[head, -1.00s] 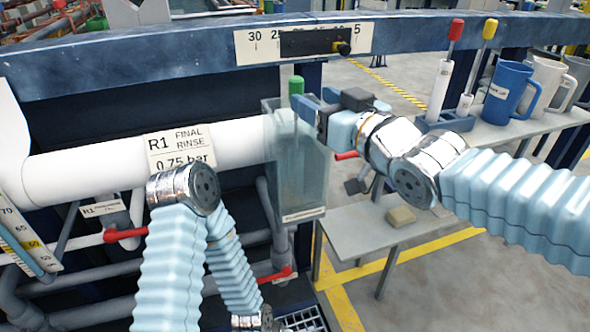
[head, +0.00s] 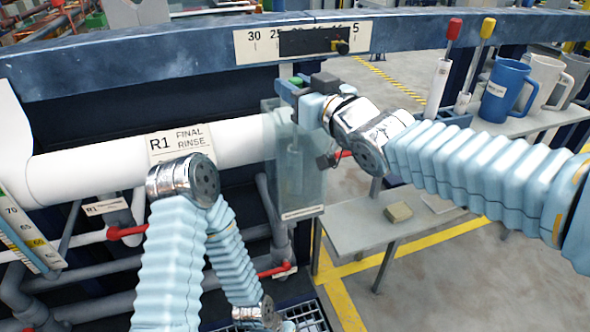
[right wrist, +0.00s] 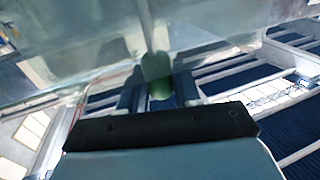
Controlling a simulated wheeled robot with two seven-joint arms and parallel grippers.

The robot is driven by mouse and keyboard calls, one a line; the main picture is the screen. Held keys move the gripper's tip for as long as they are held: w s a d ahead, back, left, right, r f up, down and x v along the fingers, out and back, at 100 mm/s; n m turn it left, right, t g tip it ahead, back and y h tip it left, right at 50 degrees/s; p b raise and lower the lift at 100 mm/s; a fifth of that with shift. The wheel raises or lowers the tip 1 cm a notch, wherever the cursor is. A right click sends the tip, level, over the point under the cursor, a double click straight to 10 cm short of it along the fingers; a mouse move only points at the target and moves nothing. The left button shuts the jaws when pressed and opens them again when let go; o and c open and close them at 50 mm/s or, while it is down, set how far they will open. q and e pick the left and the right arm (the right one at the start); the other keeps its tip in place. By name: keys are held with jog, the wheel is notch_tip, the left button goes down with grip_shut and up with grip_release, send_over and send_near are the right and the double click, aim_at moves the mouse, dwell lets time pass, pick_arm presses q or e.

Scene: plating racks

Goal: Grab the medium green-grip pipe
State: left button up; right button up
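The green grip (head: 296,80) of the pipe shows at the top of a clear upright tank (head: 299,170). The pipe's lower part is hard to make out through the tank wall. My right gripper (head: 288,88) is at the grip, with its fingers on either side of it and partly hiding it. In the right wrist view the green grip (right wrist: 157,74) lies between the two fingers (right wrist: 159,90), which look open around it. Whether they touch it is hard to tell. My left arm hangs in front of the rinse pipe; its gripper is out of the picture.
A white rinse pipe (head: 90,165) runs behind the tank's left side. A blue rail (head: 150,50) with a scale plate (head: 255,46) crosses above.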

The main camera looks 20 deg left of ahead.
grip_shut()
